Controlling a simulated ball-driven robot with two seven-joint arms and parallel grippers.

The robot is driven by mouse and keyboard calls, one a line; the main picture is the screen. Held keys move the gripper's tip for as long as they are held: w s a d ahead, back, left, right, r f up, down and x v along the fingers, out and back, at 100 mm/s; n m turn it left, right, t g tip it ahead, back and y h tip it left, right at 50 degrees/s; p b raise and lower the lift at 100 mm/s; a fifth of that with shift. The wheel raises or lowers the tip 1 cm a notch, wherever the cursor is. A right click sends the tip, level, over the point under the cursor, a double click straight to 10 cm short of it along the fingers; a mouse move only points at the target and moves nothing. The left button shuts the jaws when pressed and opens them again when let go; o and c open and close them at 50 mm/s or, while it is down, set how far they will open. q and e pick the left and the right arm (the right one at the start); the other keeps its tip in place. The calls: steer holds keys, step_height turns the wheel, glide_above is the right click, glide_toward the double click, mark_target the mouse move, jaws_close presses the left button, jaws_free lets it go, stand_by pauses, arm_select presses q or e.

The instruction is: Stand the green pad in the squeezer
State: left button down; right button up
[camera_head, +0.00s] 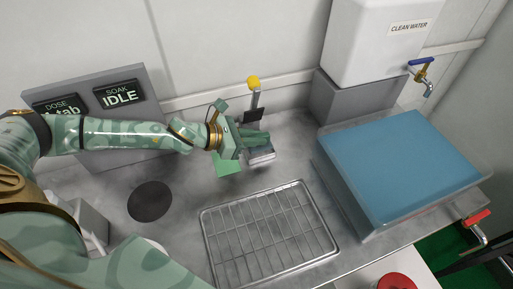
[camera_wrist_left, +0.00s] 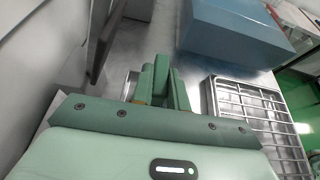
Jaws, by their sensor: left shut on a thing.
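My left gripper (camera_head: 262,140) reaches in from the left, at the back of the metal counter. In the left wrist view its fingers (camera_wrist_left: 165,92) are shut on a narrow green piece (camera_wrist_left: 162,74), which I take for the green pad; fingers and pad are alike in colour. A small metal holder (camera_head: 262,156), seemingly part of the squeezer, shows right below the fingers, partly hidden. A lever with a yellow knob (camera_head: 253,82) stands behind it. I cannot tell whether the pad touches the holder. My right gripper is not in view.
A wire rack (camera_head: 268,232) lies in front. A blue-topped bin (camera_head: 400,160) stands right, with a clean water tank (camera_head: 375,40) behind. A dose and soak display panel (camera_head: 90,100) stands at the back left. A dark round disc (camera_head: 149,201) is on the counter.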

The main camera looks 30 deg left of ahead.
arm_select(q)
steer(key=shift+w+a+f, duration=0.3)
steer(key=shift+w+f, duration=0.2)
steer(key=shift+f, duration=0.2)
steer(key=f, duration=0.1)
steer(key=f+b, duration=0.2)
steer(key=shift+w+a+f, duration=0.15)
steer(key=shift+w+f, duration=0.1)
steer(key=shift+f, duration=0.15)
steer(key=shift+r, duration=0.15)
steer(key=c, duration=1.8)
jaws_free()
steer(key=shift+f+b, duration=0.2)
steer(key=shift+b, duration=0.1)
steer(key=shift+o, duration=0.8)
steer(key=shift+r, duration=0.15)
